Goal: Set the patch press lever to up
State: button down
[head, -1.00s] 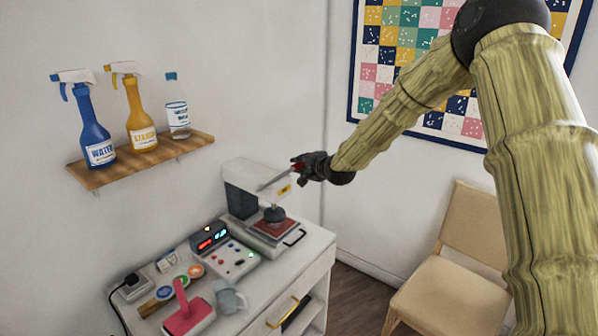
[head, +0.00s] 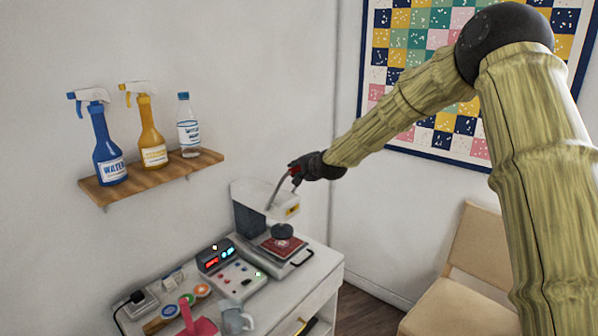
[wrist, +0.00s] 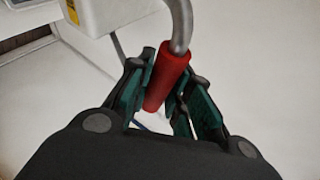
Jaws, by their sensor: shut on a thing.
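The patch press (head: 250,205) is a white and dark machine at the back of the white cabinet. Its lever (head: 279,187) is a curved grey rod that rises from the side of the press head to a red grip. My gripper (head: 297,170) is at the top end of the lever, above the press head. In the wrist view, the red grip (wrist: 166,78) sits between the fingers of my gripper (wrist: 160,95), which are shut on it. The round dark platen (head: 282,231) is raised above a red patch (head: 283,246) on the press bed.
A control box (head: 216,256) with lit displays stands left of the press. A pink-handled tool (head: 198,325), a grey cup (head: 234,318) and coloured discs (head: 186,299) are in front. A wooden shelf (head: 150,183) with bottles is on the wall. A chair (head: 470,260) stands right.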

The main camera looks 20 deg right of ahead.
jog(key=shift+r, duration=0.2)
jog(key=c, duration=1.3)
grip_release()
jog(key=shift+w+f, duration=0.1)
jog(key=v, duration=1.2)
jog(key=shift+f, duration=0.15)
